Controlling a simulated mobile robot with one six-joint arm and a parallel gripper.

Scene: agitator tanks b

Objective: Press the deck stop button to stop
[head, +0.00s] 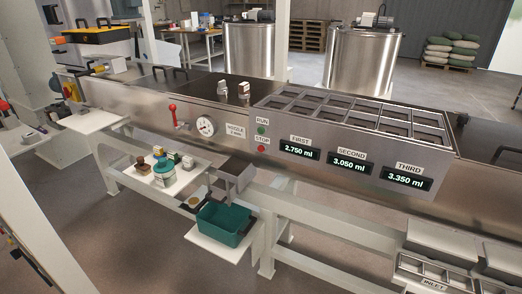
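The stop button (262,148) is a small red button on the front face of the metal deck panel, just under a white STOP label (262,139). A green button (262,130) sits above it under a RUN label (262,121). Nothing covers the red button. Whether it is pressed in cannot be told at this size. My gripper does not show in this view.
Lit displays (299,151) reading 2.750, 3.050 and 3.350 ml stand right of the buttons. A round gauge (206,127) and red-handled valve (174,114) are to the left. Below are a shelf with small items (180,182) and a green bin (222,224).

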